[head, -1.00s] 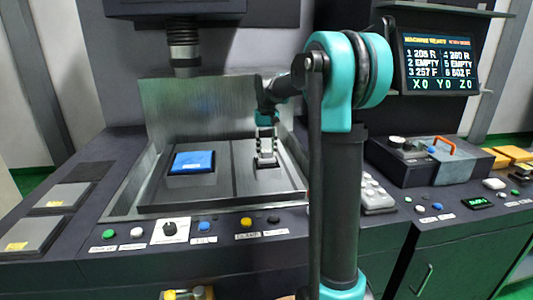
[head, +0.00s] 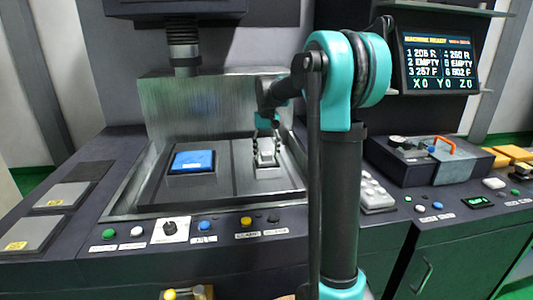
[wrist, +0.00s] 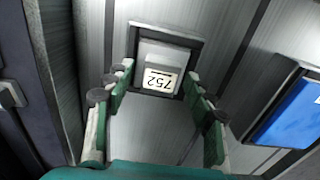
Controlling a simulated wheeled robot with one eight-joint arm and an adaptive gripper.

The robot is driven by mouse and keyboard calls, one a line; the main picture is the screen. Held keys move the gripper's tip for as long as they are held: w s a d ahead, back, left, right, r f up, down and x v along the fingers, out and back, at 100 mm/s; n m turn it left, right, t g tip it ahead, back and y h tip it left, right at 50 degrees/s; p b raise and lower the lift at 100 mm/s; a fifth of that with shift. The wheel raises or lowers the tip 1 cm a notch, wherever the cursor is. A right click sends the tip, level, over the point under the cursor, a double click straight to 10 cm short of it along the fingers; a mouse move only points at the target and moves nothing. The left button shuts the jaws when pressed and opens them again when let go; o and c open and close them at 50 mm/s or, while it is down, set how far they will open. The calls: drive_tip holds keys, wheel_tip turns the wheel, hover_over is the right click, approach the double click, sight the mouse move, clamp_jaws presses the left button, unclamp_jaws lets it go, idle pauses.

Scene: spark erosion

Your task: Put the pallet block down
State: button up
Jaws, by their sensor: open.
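The pallet block is a light grey block (wrist: 160,57) with a white label reading 752. In the wrist view it sits in a dark square seat at the upper middle. In the head view the block (head: 266,158) is on the right half of the machine's metal table (head: 222,184). My gripper (wrist: 158,75) is open, its green fingers spread on either side of the block with visible gaps. In the head view my gripper (head: 265,150) is low over the block. The block's underside is hidden.
A blue block (head: 192,161) sits on the table to the left; the wrist view shows it at the right edge (wrist: 290,112). The machine's head (head: 183,50) hangs above and behind. A button panel (head: 200,230) runs along the front.

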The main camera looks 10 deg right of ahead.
sight(266, 153)
wheel_tip(266, 153, up, 12)
idle(0.4)
